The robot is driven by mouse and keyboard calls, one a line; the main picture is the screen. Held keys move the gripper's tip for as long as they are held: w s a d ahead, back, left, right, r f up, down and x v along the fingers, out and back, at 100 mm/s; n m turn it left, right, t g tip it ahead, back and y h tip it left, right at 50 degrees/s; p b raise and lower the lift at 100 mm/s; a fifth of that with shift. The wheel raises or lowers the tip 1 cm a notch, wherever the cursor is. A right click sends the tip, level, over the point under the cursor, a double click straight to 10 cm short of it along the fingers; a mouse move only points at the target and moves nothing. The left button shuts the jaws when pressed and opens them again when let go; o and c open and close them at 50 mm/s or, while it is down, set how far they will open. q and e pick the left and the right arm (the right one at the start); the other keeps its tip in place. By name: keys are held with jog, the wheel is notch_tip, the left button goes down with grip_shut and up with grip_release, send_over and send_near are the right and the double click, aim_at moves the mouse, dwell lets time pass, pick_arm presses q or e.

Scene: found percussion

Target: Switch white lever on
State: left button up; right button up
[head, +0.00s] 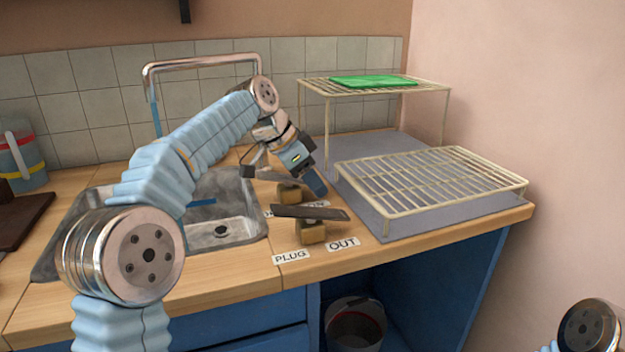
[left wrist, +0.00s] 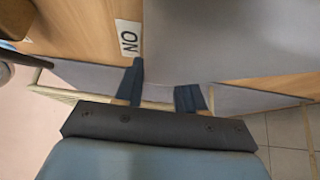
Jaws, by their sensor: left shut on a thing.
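My left gripper (head: 316,184) reaches down over the counter from the left, beside the rear wooden block (head: 289,193). In the left wrist view its two dark blue fingers (left wrist: 161,92) stand a little apart, with a wide pale grey surface close by; this seems to be the white lever (left wrist: 225,40), which the gripper is shut on. The lever is mostly hidden by the gripper in the head view. An ON label (left wrist: 129,38) lies on the wood beside it. A front dark lever (head: 310,213) rests on its own block, behind PLUG and OUT labels. My right gripper is out of view.
A low wire rack (head: 430,182) stands on a grey mat (head: 372,208) just right of the gripper. A taller rack (head: 432,86) behind holds a green slab (head: 373,81). The sink (head: 225,232) and tap (head: 200,62) are left. A bucket (head: 355,325) stands below the counter.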

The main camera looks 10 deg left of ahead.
aim_at(281, 176)
pick_arm(q)
jog(key=o, duration=1)
jog(key=shift+c, duration=0.2)
jog(key=v, duration=1)
jog(key=shift+a+r, duration=0.2)
jog(key=shift+r, duration=0.15)
jog(key=shift+s+a+r, duration=0.25)
jog(key=shift+s+r, duration=0.05)
jog(key=shift+r, duration=0.15)
